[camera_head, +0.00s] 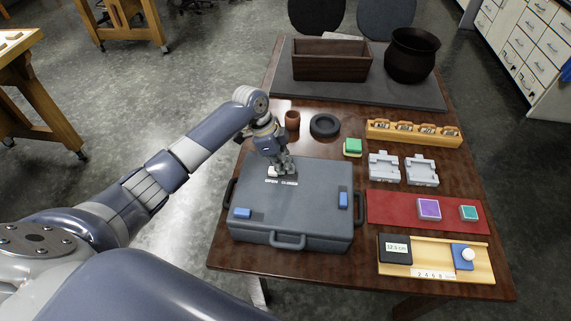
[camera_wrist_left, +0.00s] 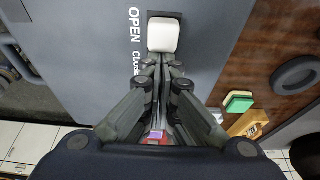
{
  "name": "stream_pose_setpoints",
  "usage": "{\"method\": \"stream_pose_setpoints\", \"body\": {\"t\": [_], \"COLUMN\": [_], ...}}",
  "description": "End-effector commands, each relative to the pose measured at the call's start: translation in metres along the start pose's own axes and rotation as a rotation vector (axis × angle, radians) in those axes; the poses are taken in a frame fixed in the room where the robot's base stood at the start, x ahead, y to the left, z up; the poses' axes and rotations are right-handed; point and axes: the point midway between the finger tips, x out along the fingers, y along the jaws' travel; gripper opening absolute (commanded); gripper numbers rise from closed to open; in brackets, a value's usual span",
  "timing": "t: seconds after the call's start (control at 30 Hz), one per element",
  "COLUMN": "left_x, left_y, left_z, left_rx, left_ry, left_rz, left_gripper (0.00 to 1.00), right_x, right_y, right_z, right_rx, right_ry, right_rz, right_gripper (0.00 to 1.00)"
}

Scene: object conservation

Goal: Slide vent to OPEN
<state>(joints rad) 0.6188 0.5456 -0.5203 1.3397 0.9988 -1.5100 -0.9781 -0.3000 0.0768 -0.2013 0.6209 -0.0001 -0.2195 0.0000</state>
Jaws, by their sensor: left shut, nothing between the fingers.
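The grey case (camera_head: 300,212) lies shut on the table with OPEN and CLOSED printed near its back edge. In the left wrist view, the vent's white slider knob (camera_wrist_left: 163,35) sits beside the OPEN label, with a little dark slot showing beyond it. The rest of the slot is hidden behind my fingers. My left gripper (camera_head: 284,172) is down at the vent, above the labels. Its fingertips (camera_wrist_left: 162,62) are together with nothing between them, on the CLOSED side of the knob. Whether they touch it I cannot tell. My right gripper is out of view.
Blue latches (camera_head: 243,213) (camera_head: 343,200) are on the case. Behind it stand a brown cup (camera_head: 292,121) and a black ring (camera_head: 325,125). A green block (camera_head: 353,146), grey fixtures (camera_head: 384,167) and a red mat (camera_head: 395,212) lie to the right.

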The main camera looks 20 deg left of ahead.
Motion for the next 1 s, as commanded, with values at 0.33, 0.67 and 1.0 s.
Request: {"method": "stream_pose_setpoints", "body": {"t": [0.33, 0.67, 1.0], "left_x": [-0.021, -0.081, -0.092], "left_y": [0.007, 0.009, 0.009], "left_z": [-0.023, -0.025, -0.025], "left_rx": [-0.005, -0.006, -0.007], "left_ry": [0.000, 0.001, 0.001], "left_rz": [-0.011, -0.006, -0.003], "left_gripper": [0.00, 0.00, 0.00], "right_x": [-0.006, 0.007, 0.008], "right_y": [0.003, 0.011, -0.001], "right_z": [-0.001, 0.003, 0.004], "right_rx": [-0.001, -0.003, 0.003], "right_ry": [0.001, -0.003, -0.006], "right_rz": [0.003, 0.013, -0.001], "right_gripper": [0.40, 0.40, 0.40]}}
